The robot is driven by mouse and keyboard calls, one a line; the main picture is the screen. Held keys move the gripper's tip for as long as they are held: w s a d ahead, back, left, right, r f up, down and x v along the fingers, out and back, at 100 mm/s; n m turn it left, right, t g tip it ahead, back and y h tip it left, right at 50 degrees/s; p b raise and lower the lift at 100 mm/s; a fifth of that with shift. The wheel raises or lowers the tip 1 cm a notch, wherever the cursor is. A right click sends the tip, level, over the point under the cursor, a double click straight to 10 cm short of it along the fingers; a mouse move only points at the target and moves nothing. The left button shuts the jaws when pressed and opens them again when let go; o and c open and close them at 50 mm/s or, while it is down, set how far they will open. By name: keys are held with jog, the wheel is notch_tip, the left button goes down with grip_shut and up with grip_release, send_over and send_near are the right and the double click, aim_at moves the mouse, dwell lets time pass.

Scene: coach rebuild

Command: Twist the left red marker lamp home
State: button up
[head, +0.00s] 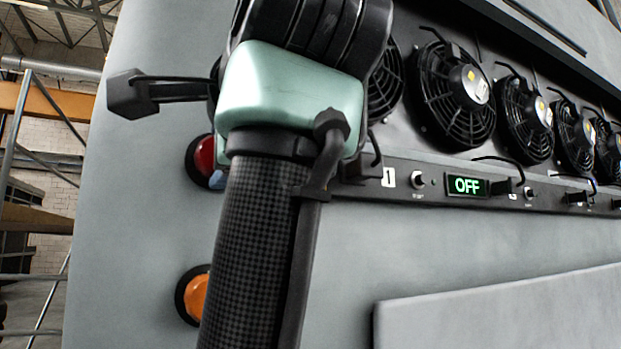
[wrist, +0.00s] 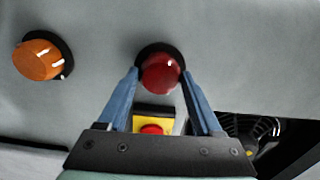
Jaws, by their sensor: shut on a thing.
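The red marker lamp (wrist: 162,74) is a round red dome in a black ring on the grey coach panel. In the wrist view, my gripper (wrist: 161,80) has one blue finger on each side of it and is shut on it. In the head view, the lamp (head: 205,157) is partly hidden behind my arm, with a bit of a blue finger at its lower right. I cannot tell whether the lamp is fully seated in the ring.
An orange lamp (wrist: 38,61) sits in its own black ring beside the red one; it also shows below it in the head view (head: 197,297). A red button on a yellow plate (wrist: 168,125) lies beyond my fingers. Several fans (head: 455,95) and a display reading OFF (head: 467,186) are to the right.

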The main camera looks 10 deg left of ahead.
jog(key=o, duration=1.4)
jog(key=b+v, duration=0.7)
jog(key=v, duration=0.6)
jog(key=shift+d+b, duration=0.1)
jog(key=shift+b, duration=0.3)
jog(key=w+d+f+n+t+h+b, duration=0.2)
jog(key=w+d+f+t+h, duration=0.1)
jog(key=w+f, duration=0.3)
jog(key=w+d+f+n+t+h+b, duration=0.15)
jog(key=w+f+t, duration=0.25)
jog(key=f, duration=0.4)
jog(key=s+d+f+n+t+h+b, duration=0.1)
jog(key=s+f+n, duration=0.1)
jog(key=s+f, duration=0.1)
jog(key=s+d+f+n+t+h+b, duration=0.1)
jog(key=s+f+n+t+h, duration=0.1)
jog(key=s+f+n, duration=0.1)
jog(key=s+d+f+n+t+h+b, duration=0.1)
jog(key=s+d+f+n+t+h, duration=0.1)
jog(key=s+f, duration=0.3)
jog(key=shift+f+h, duration=0.25)
jog(key=shift+f, duration=0.75)
